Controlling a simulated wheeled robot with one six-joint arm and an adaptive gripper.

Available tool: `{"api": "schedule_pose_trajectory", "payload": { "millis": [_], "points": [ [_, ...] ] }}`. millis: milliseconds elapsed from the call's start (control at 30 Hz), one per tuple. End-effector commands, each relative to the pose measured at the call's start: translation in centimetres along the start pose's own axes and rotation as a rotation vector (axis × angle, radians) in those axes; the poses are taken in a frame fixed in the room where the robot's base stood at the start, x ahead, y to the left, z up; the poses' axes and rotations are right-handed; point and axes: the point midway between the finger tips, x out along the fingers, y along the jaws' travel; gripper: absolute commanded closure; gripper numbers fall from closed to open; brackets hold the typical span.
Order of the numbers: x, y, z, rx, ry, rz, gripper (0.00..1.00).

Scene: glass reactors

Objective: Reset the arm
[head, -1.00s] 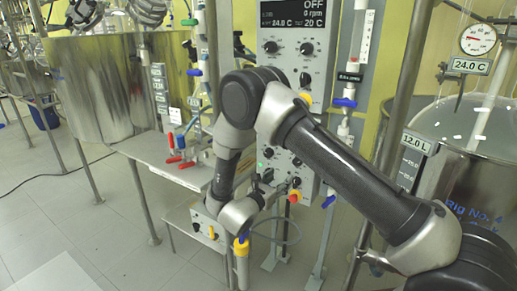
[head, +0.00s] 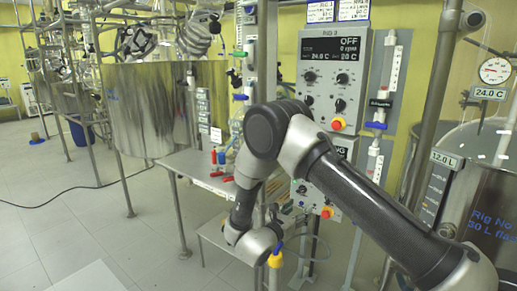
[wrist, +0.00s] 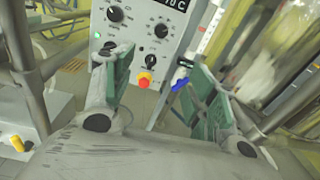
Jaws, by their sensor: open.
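My arm (head: 350,185) shows in the head view, bent at a high elbow, with its forearm reaching down by a low shelf beside the control panel. My gripper (wrist: 162,80) fills the lower part of the wrist view. Its two fingers with green pads stand well apart, with nothing between them. Beyond the fingers the wrist view shows a control box with black knobs, a red-and-yellow button (wrist: 145,79) and a blue valve handle (wrist: 180,82). In the head view I cannot make out the gripper's fingers.
A control panel (head: 322,77) stands behind my arm. A large steel tank (head: 150,115) is at left and another vessel (head: 485,200) is close at right. A metal table (head: 185,165) with red-handled items and upright poles crowd the middle. Tiled floor (head: 60,215) is open at left.

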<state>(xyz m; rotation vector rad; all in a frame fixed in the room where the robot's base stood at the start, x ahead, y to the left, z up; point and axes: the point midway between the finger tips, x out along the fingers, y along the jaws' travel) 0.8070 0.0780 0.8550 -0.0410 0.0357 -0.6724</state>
Motion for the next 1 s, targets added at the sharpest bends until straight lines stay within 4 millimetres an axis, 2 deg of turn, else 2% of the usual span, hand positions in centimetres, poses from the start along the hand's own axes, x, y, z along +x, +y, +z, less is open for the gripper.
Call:
{"api": "schedule_pose_trajectory", "payload": {
  "millis": [267, 467, 633, 733, 800, 867, 967, 1000],
  "points": [
    [-0.1, 1.1, -2.2, -0.203, 0.086, 0.057, 0.43],
    [-0.6, 3.3, -5.7, -0.484, 0.195, 0.217, 0.43],
    [-2.6, 5.1, -10.5, -0.866, 0.29, 0.493, 0.43],
    [-5.3, 6.5, -12.3, -1.158, 0.303, 0.772, 0.43],
    [-7.7, 6.9, -12.2, -1.389, 0.26, 1.029, 0.43],
    [-9.7, 6.5, -10.9, -1.582, 0.171, 1.274, 0.43],
    [-12.4, 3.8, -6.9, -1.852, -0.076, 1.665, 0.43],
    [-13.2, 2.1, -5.0, -1.933, -0.192, 1.793, 0.43]
  ]
}}
